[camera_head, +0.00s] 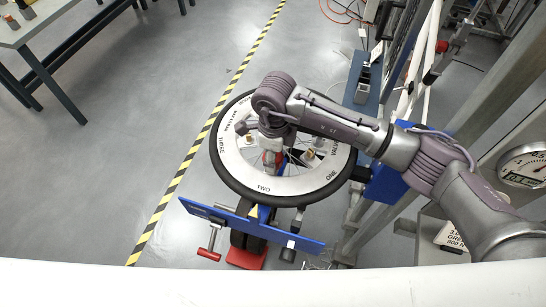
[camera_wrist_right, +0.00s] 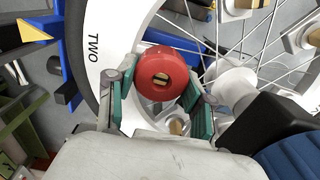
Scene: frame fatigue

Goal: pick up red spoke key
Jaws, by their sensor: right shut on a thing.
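The red spoke key (camera_wrist_right: 160,68) is a round red piece with a small slot in its middle. In the right wrist view it sits between the green-padded fingers of my right gripper (camera_wrist_right: 158,92), which is shut on it. In the head view my right gripper (camera_head: 269,150) reaches down over the wheel (camera_head: 238,171), and a bit of red shows at its fingers. The wheel is a white disc with a black tyre, spokes and printed words such as TWO and ONE. I cannot tell whether the key touches the wheel. My left gripper is not in view.
Brass and silver parts (camera_head: 309,154) sit on the wheel. A dial gauge (camera_head: 524,166) and metal frame are at the right.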

